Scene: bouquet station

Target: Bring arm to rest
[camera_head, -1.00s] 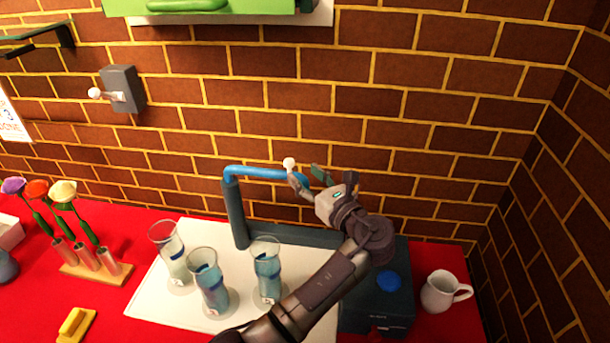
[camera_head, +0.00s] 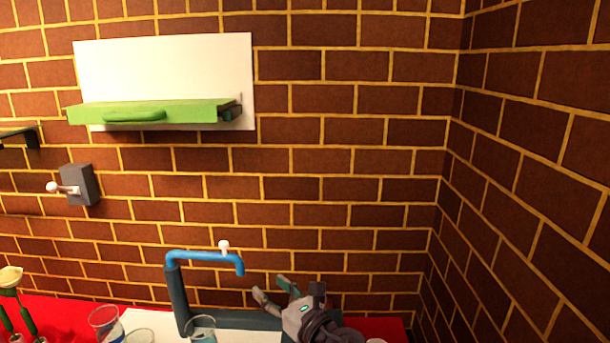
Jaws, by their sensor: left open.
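My left gripper (camera_head: 286,291) is open with nothing between its fingers. It is at the bottom of the view, right of and a little lower than the blue tap spout (camera_head: 205,257), with a gap between them. The tap has a small white knob (camera_head: 224,245) on top and stands on a dark post (camera_head: 178,298). Most of my left arm is below the picture edge. My right gripper is out of view.
Glasses (camera_head: 106,323) stand on the counter at the bottom edge, mostly cut off. A cream flower (camera_head: 11,277) is at far left. A green shelf (camera_head: 150,112) and a grey switch box (camera_head: 80,184) are on the brick wall. The wall right of the gripper is bare.

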